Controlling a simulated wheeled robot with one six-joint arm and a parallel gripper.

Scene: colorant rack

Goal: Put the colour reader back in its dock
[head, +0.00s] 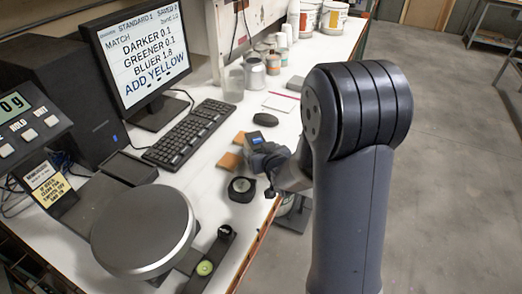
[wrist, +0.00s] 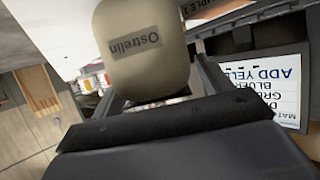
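The colour reader (head: 257,141) shows in the head view as a small dark device with a lit blue screen, at the end of my arm above the bench's right part. My gripper (head: 268,160) is shut on it. In the wrist view the reader (wrist: 145,45) is a rounded beige body with an "Ostrelin" label, between my two fingers (wrist: 160,95). No dock is clearly marked; a low dark box (head: 128,168) beside the keyboard may be it, but I cannot tell.
A round scale plate (head: 143,230) fills the front left. A black holder with a green disc (head: 205,268) and a round black item (head: 242,189) lie nearby. The keyboard (head: 190,133), monitor (head: 140,50), mouse (head: 266,119) and orange-brown pads (head: 231,161) stand behind.

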